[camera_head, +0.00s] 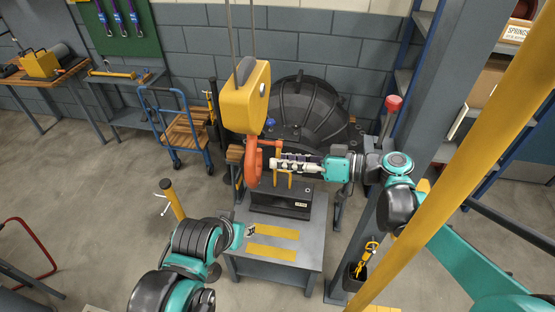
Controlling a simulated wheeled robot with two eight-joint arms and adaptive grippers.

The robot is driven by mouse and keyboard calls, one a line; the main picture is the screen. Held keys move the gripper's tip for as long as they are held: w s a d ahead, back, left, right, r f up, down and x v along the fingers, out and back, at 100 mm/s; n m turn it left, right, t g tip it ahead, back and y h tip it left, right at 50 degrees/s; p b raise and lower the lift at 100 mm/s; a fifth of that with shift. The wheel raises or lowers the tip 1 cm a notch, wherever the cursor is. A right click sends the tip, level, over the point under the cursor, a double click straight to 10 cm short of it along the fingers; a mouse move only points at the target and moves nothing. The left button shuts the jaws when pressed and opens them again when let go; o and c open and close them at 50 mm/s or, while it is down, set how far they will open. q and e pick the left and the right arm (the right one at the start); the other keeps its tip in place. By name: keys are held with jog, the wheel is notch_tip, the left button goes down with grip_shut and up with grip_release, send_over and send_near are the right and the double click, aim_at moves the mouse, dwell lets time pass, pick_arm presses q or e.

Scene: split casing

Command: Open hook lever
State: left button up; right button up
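The yellow hoist block (246,97) hangs on two cables left of centre. Its orange hook (252,165) hangs below it, with an orange bar (268,143) at the upper right of the hook that may be its lever. My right gripper (275,163) comes in from the right, its fingers pointing left, close beside the hook's right side. I cannot tell whether it touches the hook or bar, or how far its fingers are apart. My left gripper (250,230) is low, over the left part of the grey table; its fingers are too small to read.
A dark round casing (312,100) stands behind the hook. A dark block (281,203) with yellow uprights sits on the grey table (304,262). A grey column (435,130) and a yellow bar (470,150) stand at right. A red-knobbed lever (393,103) is beside the column.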

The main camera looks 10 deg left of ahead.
jog(key=v, duration=1)
pick_arm(q)
jog(key=shift+d, duration=0.1)
